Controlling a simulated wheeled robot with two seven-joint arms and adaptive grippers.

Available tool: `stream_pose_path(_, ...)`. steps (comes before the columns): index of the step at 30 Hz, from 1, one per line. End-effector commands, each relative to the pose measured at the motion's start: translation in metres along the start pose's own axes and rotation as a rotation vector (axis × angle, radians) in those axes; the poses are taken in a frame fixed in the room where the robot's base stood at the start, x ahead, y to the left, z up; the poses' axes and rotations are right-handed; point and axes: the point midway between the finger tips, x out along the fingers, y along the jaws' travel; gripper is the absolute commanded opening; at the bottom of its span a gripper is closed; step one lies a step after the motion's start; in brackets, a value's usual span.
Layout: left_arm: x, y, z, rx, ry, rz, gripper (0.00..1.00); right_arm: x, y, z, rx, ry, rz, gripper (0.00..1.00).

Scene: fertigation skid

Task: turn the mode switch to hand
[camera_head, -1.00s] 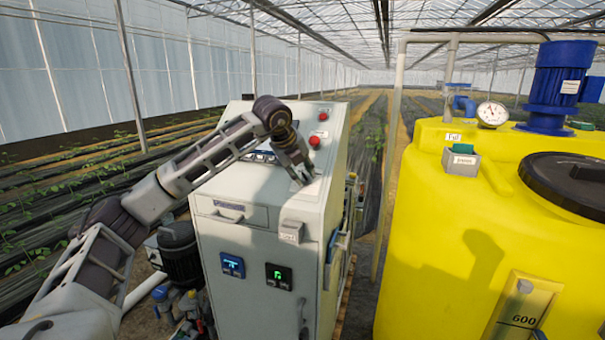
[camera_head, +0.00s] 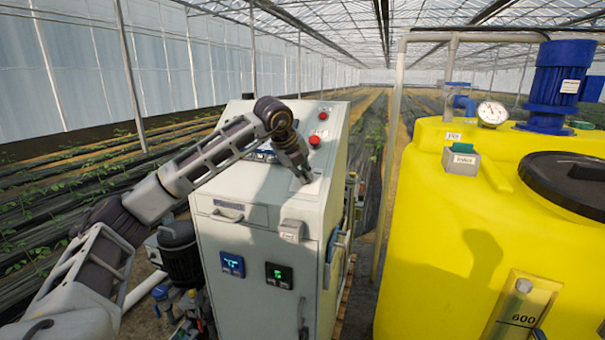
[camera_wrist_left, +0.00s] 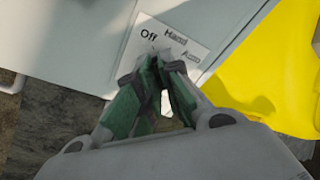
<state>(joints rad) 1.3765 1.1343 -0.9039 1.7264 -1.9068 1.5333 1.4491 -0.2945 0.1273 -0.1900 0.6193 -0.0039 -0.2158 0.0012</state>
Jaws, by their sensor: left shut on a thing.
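The mode switch's white label plate (camera_wrist_left: 178,46) is on the cabinet's sloped top, printed Off, Hand and Auto. My left gripper (camera_wrist_left: 163,62) is shut at the lower part of this plate, its green-padded fingers closed on the mode switch. The switch knob is hidden between the fingertips, so I cannot tell which position it points to. In the head view my left gripper (camera_head: 304,174) reaches down onto the right part of the grey control cabinet (camera_head: 255,260). My right gripper is not in view.
A red button (camera_head: 314,140) and a red lamp (camera_head: 323,116) sit just behind the gripper on the panel. A yellow tank (camera_head: 430,250) stands to the right, past a narrow gap.

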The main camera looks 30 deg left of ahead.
Motion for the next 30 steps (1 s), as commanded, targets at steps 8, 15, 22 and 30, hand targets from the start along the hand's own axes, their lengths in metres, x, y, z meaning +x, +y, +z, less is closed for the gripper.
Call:
stream_pose_path(8, 0.000, -0.001, 0.000, 0.078, 0.001, 0.015, 0.00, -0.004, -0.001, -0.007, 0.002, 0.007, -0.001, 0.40)
stream_pose_path(15, 0.000, -0.002, 0.000, 0.217, 0.002, 0.039, 0.00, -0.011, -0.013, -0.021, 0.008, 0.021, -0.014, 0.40)
stream_pose_path(22, -0.001, -0.004, -0.001, 0.392, 0.002, 0.070, 0.00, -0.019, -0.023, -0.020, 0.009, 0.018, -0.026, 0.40)
stream_pose_path(30, -0.001, -0.004, -0.001, 0.592, 0.001, 0.106, 0.00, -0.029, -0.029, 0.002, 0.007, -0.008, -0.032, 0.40)
